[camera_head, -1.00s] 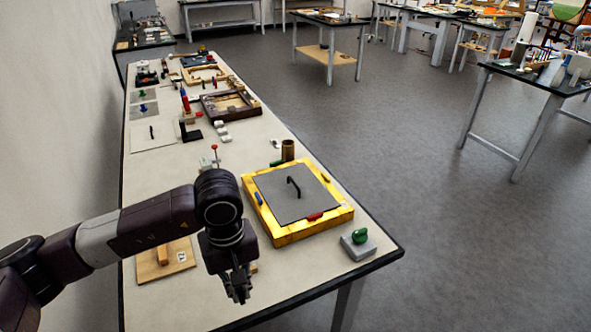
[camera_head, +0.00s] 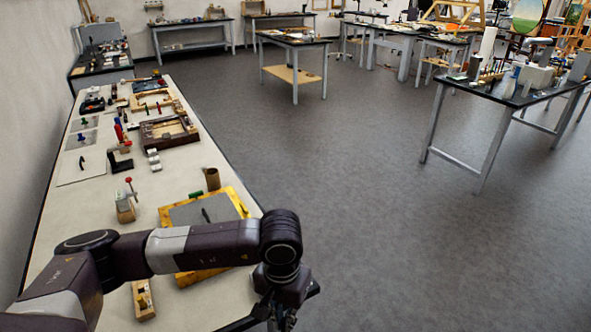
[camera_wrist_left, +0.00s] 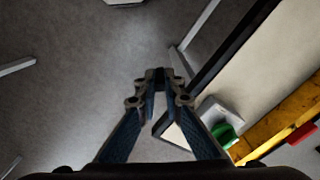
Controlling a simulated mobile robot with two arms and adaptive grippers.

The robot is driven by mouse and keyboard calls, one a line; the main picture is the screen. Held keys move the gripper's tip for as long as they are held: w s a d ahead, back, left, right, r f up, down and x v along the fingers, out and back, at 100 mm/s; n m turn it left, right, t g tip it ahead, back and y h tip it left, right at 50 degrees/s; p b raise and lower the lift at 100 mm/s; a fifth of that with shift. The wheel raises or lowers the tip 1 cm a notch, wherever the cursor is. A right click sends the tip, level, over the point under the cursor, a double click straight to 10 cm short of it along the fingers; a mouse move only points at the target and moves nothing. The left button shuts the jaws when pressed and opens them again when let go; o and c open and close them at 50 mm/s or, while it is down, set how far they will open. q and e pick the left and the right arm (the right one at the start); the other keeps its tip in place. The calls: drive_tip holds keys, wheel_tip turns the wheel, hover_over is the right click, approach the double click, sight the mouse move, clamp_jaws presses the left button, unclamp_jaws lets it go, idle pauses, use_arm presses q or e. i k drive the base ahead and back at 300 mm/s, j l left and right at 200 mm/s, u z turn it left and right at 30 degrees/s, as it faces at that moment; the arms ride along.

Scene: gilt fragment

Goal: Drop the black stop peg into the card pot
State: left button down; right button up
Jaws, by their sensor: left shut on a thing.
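My left gripper (camera_head: 283,320) is low in the head view, near the front corner of the bench. In the left wrist view its fingers (camera_wrist_left: 159,80) are closed together on a small dark piece, the black stop peg (camera_wrist_left: 159,74), of which little shows. Grey floor lies behind the fingertips there, with the bench edge to their right. The card pot (camera_head: 212,179), a brown open cylinder, stands upright on the bench behind the yellow-framed board, well away from the gripper. My right gripper is not in view.
The yellow frame (camera_head: 236,197) with a grey plate is partly hidden by my left arm. A grey block with a green knob (camera_wrist_left: 225,133) sits near the bench corner. A red-knobbed block (camera_head: 125,207) stands left of the pot. Open floor lies right of the bench.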

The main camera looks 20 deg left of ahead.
sight(215, 188)
drive_tip(key=i+l+z, duration=0.35)
drive_tip(key=i+z, duration=0.3)
drive_tip(key=i, duration=0.3)
drive_tip(key=i+j+u, duration=0.1)
drive_tip(key=i+u, duration=0.55)
drive_tip(key=u, duration=0.25)
drive_tip(key=i+l+u, duration=0.2)
drive_tip(key=i+u, duration=0.15)
drive_tip(key=u, duration=0.15)
drive_tip(key=i+j+u, duration=0.15)
drive_tip(key=i+u, duration=0.25)
drive_tip(key=i+j+u, duration=0.1)
drive_tip(key=i+u, duration=0.15)
drive_tip(key=u, duration=0.15)
drive_tip(key=i+u, duration=0.35)
